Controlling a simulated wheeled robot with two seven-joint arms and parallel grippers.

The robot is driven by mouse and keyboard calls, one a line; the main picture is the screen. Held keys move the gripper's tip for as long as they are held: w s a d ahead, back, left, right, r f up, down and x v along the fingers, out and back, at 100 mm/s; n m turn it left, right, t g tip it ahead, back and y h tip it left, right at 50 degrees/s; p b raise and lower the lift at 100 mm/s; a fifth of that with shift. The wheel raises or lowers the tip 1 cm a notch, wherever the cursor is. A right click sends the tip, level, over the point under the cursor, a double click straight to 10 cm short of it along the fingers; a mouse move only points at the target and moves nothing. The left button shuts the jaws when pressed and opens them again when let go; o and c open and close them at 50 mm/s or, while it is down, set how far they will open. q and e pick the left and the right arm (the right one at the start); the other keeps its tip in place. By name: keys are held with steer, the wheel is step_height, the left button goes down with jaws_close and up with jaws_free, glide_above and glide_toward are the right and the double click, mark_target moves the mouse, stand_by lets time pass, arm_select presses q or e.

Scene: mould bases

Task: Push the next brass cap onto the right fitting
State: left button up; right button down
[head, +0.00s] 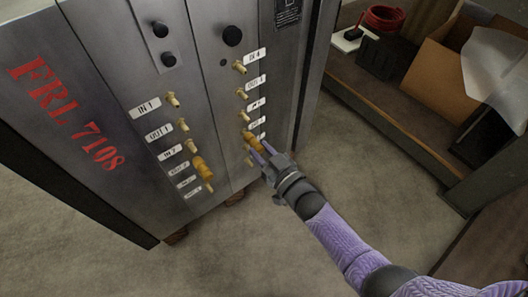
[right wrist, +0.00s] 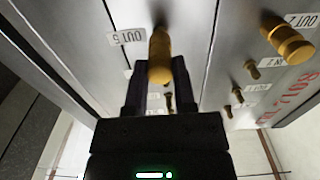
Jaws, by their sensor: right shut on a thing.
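The mould base (head: 215,80) is a grey steel block with two columns of brass fittings beside white labels. My right gripper (head: 257,148) is at the lower part of the right column, shut on a brass cap (head: 251,139). In the right wrist view the cap (right wrist: 160,57) stands between the two fingers, pointing at the face beside the label OUT 5 (right wrist: 127,38). The fitting behind it is hidden, so I cannot tell how far the cap sits on it. Another brass cap (head: 203,169) is on a fitting low in the left column. My left gripper is not in view.
Bare fittings show above, such as the one by IN 4 (head: 240,67) and the one by IN 1 (head: 172,99). A wooden shelf (head: 400,110) with a cardboard box (head: 440,72) and a red coil (head: 384,17) stands at the right. The floor between is clear.

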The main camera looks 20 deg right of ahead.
steer(key=shift+w+a, duration=0.1)
steer(key=shift+w, duration=0.15)
steer(key=shift+w+a, duration=0.15)
steer(key=shift+w, duration=0.2)
jaws_free()
stand_by(0.5)
steer(key=shift+s, duration=0.1)
